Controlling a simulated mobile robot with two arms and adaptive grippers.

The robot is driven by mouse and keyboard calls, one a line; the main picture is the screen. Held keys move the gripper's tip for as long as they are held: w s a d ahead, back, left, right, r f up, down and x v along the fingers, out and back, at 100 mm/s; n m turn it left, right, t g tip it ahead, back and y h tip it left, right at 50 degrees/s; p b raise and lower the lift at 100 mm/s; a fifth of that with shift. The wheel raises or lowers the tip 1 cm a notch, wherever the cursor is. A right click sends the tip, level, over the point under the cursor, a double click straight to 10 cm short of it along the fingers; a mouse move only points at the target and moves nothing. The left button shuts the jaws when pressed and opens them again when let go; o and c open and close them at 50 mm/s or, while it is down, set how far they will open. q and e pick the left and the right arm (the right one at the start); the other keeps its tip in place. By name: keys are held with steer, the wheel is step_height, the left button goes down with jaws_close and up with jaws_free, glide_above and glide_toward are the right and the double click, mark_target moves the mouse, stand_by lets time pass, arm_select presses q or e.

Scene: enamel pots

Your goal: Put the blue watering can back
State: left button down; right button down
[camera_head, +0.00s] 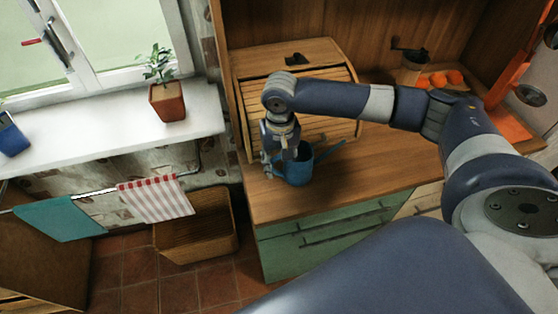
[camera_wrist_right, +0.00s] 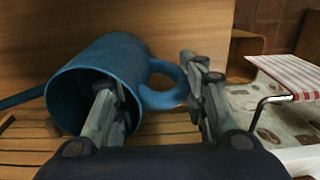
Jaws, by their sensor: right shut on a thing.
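The blue watering can (camera_head: 299,173) is over the wooden counter (camera_head: 372,165), near its left end, with its spout pointing right. I cannot tell whether its base touches the counter. My right gripper (camera_head: 275,167) is at the can's left, handle side. In the right wrist view, the can (camera_wrist_right: 112,52) shows its open mouth and its loop handle. My right gripper (camera_wrist_right: 148,76) has one finger inside the mouth and the other outside beyond the handle, shut on the can. My left gripper is not in view.
A slatted wooden bread box (camera_head: 310,85) stands behind the can. A grinder (camera_head: 413,66) and oranges (camera_head: 440,80) are at the back right. A potted plant (camera_head: 167,100) and a blue pot (camera_head: 11,137) stand on the windowsill. A basket (camera_head: 195,230) stands on the floor left of the counter.

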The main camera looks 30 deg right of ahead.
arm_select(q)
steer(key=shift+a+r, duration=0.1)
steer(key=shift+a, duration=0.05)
arm_select(e)
steer(key=shift+f, duration=0.1)
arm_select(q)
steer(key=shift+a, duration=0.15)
arm_select(e)
steer(key=c, duration=1)
jaws_free()
steer(key=shift+o, duration=0.2)
arm_select(q)
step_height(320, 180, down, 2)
steer(key=shift+b, duration=0.9)
arm_select(e)
step_height(320, 180, up, 12)
steer(key=shift+r, duration=0.15)
